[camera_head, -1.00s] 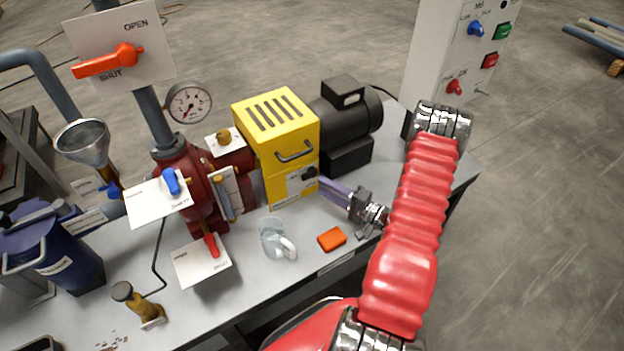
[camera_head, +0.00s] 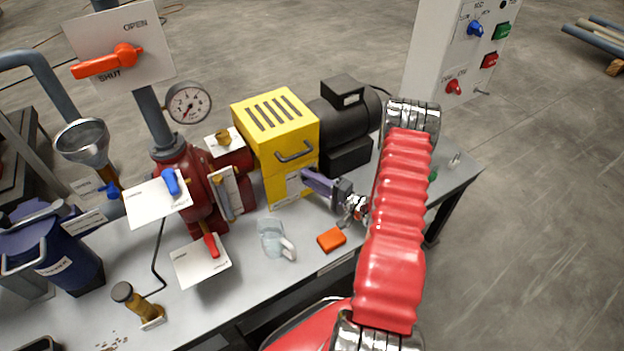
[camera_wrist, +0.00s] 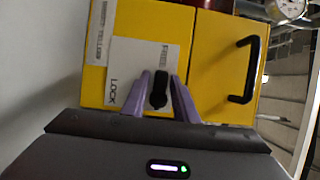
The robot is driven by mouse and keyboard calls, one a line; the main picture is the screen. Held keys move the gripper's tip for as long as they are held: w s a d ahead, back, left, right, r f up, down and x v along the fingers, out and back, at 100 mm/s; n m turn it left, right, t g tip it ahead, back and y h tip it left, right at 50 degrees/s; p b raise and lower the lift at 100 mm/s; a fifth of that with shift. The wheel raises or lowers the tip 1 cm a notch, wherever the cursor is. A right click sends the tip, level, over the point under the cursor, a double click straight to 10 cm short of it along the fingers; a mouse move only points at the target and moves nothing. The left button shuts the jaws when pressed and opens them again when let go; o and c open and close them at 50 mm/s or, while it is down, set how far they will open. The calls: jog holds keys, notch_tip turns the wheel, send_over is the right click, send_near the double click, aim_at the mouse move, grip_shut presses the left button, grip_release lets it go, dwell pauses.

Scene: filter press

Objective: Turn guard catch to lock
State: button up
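The yellow guard (camera_head: 278,135) stands on the bench between the red pump and the dark motor. In the wrist view its face (camera_wrist: 222,95) carries a pale plate (camera_wrist: 125,60) marked LOCK at the left and FREE at the upper right. The black guard catch (camera_wrist: 158,92) sits on this plate and stands about upright in the picture. My gripper (camera_wrist: 159,78) is open, with one purple finger on each side of the catch. Small gaps seem to show between fingers and catch. In the head view my gripper (camera_head: 308,178) reaches the guard's lower right side and hides the catch.
A black handle (camera_wrist: 245,68) juts from the guard right of the catch. The dark motor (camera_head: 345,120) stands close behind my gripper. A red-handled valve (camera_head: 211,245) is further left.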

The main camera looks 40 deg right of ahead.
grip_shut()
